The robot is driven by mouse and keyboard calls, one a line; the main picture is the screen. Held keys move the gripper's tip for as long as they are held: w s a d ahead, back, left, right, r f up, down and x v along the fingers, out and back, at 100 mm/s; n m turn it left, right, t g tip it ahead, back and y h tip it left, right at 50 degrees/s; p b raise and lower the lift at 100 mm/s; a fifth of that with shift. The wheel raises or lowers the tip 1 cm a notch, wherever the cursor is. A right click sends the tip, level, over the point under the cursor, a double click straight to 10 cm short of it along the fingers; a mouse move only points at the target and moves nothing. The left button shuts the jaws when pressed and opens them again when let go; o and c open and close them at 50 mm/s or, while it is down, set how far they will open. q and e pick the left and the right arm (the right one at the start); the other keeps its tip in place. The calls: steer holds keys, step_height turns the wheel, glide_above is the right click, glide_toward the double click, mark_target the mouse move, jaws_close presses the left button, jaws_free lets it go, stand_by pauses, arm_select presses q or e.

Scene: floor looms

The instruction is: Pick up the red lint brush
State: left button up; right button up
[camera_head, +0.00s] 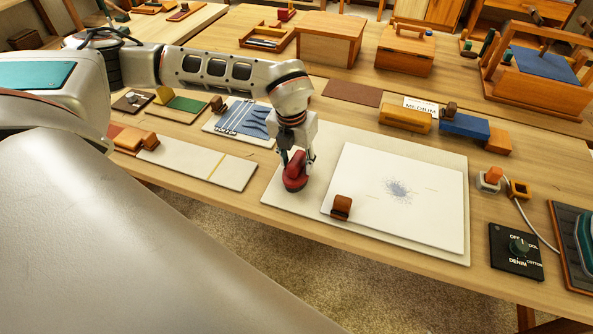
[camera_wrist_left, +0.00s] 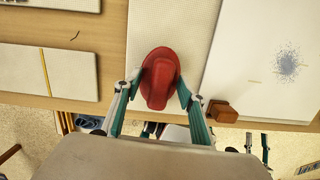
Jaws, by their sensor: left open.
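The red lint brush (camera_head: 295,171) sits on the left part of the cream board (camera_head: 283,197) on the table. In the left wrist view the brush (camera_wrist_left: 160,80) shows as a red oval base with a raised grip. My left gripper (camera_head: 296,158) is directly above it, pointing down. In the wrist view the fingers (camera_wrist_left: 158,98) stand apart, one on each side of the brush's near end. I cannot tell whether either finger touches it.
A small brown wooden block (camera_head: 341,207) stands close to the right of the brush, at the edge of a white panel (camera_head: 420,200) with a dark speckled patch. A dial box (camera_head: 516,252) is at the right. A pale board (camera_head: 200,163) lies left.

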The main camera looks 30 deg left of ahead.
arm_select(q)
jaws_close()
steer(key=shift+r, duration=0.2)
step_height(320, 180, up, 20)
steer(key=shift+f, duration=0.15)
stand_by(0.3)
